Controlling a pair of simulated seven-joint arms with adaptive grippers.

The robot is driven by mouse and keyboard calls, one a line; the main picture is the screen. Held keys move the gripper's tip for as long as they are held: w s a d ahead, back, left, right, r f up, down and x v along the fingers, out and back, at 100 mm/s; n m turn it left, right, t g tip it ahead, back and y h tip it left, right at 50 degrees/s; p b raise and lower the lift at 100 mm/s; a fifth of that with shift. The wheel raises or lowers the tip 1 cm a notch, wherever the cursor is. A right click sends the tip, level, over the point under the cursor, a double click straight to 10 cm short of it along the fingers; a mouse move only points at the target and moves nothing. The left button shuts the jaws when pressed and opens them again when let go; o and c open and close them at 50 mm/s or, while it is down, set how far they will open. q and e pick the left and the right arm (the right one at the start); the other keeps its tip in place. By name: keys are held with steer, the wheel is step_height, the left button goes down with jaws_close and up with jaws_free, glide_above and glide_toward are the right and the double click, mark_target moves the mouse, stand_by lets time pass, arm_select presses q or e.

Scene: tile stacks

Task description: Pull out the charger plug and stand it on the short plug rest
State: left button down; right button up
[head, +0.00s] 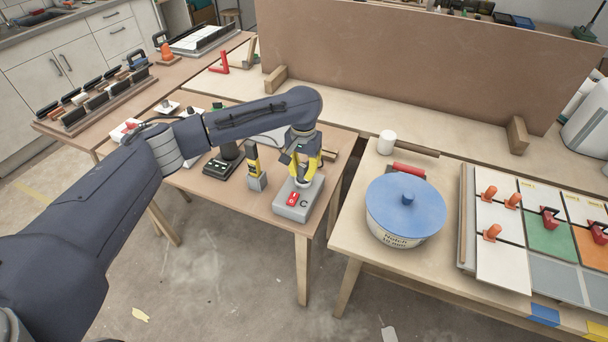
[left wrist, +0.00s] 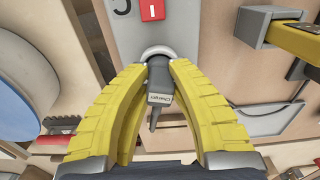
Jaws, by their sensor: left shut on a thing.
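The charger plug (left wrist: 160,82) is a dark grey block with a "Charger" label and a cord stub, seen in the left wrist view. Its far end meets a pale round socket ring (left wrist: 156,51) on a grey box (head: 312,202); I cannot tell how deep it sits. The box has a red switch (head: 292,198) and the letter C. My left gripper (head: 303,178) is over the box, its yellow fingers shut on the plug. The plug is mostly hidden by the fingers in the head view. I cannot pick out the short plug rest for certain. My right gripper is not in view.
A yellow tool in a grey holder (head: 257,182) stands just left of the box. A black device (head: 222,163) lies further left. A blue-lidded pot (head: 406,205) stands on the right table, across a gap. A brown panel (head: 420,70) rises behind.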

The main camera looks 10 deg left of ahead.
mark_target(303, 164)
arm_select(q)
steer(key=shift+w+d+r, duration=0.15)
steer(key=shift+w+r, duration=0.15)
steer(key=shift+r, duration=0.5)
steer(key=shift+s+r, duration=0.2)
steer(key=shift+r, duration=1.4)
steer(key=shift+r, duration=1.5)
